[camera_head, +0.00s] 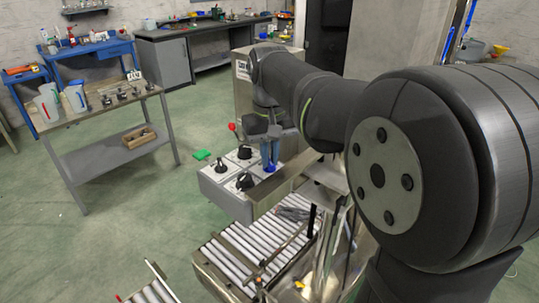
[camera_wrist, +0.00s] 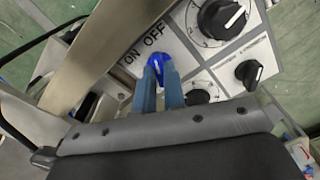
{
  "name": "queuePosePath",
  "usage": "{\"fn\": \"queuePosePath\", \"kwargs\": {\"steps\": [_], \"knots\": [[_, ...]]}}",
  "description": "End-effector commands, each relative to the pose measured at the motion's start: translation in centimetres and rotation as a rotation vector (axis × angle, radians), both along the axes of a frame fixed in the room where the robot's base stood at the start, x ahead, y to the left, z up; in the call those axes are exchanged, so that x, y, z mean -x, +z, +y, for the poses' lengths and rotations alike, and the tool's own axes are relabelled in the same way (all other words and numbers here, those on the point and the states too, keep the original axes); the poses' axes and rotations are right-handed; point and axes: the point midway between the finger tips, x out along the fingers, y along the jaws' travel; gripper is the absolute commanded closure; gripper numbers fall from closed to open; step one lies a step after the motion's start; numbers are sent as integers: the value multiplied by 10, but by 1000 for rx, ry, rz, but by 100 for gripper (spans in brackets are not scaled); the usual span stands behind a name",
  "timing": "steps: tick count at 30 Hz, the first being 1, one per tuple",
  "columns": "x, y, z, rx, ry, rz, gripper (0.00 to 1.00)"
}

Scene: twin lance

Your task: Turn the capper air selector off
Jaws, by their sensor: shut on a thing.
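The capper air selector (camera_wrist: 160,64) is a blue knob on the white face of the control box (camera_head: 212,182). The labels ON and OFF are printed beside it in the wrist view, with OFF nearer the upper edge. My gripper (camera_wrist: 159,80) has its two blue fingers shut on the selector, one on each side. In the head view my gripper (camera_head: 269,166) reaches down to the box's right part. The fingers hide part of the knob, so I cannot tell exactly which label it points at.
Black dials (camera_wrist: 222,18) and a smaller black knob (camera_wrist: 248,73) sit close to the fingers. A red-ball lever (camera_head: 232,127) rises behind the box. A metal rail (camera_wrist: 105,50) runs alongside the selector. A roller conveyor (camera_head: 240,250) lies in front.

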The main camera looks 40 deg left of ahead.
Motion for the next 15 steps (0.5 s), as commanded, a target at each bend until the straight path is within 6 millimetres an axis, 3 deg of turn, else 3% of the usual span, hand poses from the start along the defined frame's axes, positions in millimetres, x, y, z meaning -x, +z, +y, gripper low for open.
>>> {"fn": "queuePosePath", "kwargs": {"steps": [15], "knots": [[0,1,1,-4,-59,-2,100]]}}
